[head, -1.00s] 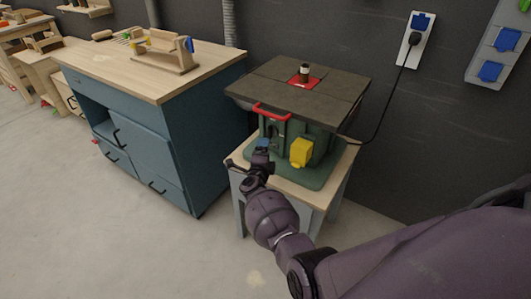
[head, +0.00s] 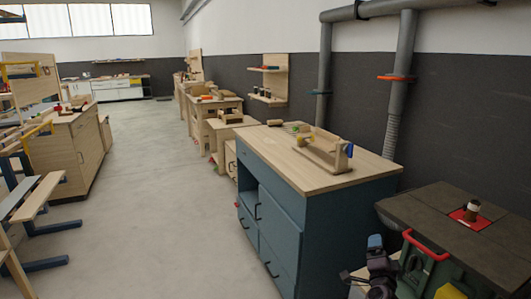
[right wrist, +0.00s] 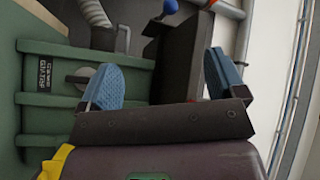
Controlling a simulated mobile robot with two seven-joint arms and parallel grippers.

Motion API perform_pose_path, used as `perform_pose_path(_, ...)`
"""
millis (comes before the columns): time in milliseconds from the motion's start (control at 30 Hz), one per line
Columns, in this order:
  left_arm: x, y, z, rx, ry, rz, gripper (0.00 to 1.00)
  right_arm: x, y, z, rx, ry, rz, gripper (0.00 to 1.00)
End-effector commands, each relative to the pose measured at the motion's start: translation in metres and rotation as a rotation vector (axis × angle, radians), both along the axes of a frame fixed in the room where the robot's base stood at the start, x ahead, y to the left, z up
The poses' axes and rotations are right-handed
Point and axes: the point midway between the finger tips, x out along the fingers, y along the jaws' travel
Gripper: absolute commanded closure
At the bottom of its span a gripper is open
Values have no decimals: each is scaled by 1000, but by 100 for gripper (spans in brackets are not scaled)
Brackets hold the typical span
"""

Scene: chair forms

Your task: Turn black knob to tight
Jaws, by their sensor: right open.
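The green machine (head: 411,270) with a dark top (head: 460,230) stands at the lower right of the head view, cut by the frame. My right gripper (head: 374,258) is at its left front side. In the right wrist view the gripper (right wrist: 160,64) is open, with two blue-padded fingers apart and nothing between them. A small dark and grey round fitting (right wrist: 80,78), perhaps the black knob, sits on the green panel (right wrist: 45,105) beside a black label. It is left of the left finger, which may cover part of it. My left gripper is not in view.
A red handle (head: 425,246) and a yellow part (head: 449,292) stick out at the machine's front. A blue cabinet (head: 330,225) with a wooden top stands to its left. The floor (head: 150,200) further left is clear.

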Motion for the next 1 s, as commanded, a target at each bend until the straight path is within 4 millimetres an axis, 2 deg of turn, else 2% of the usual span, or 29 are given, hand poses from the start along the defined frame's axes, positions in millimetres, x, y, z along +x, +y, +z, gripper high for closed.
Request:
perform_pose_path(167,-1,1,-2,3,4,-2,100,-32,21,10,-324,113,139,11)
perform_pose_path(367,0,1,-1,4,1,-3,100,-97,43,-10,-669,288,263,11)
perform_pose_path(500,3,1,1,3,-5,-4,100,-150,53,-30,-843,402,325,11)
perform_pose_path(733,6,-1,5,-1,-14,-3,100,-242,67,-59,-1025,556,413,11)
perform_pose_path(1000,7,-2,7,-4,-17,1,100,-351,78,-93,-1072,689,510,11)
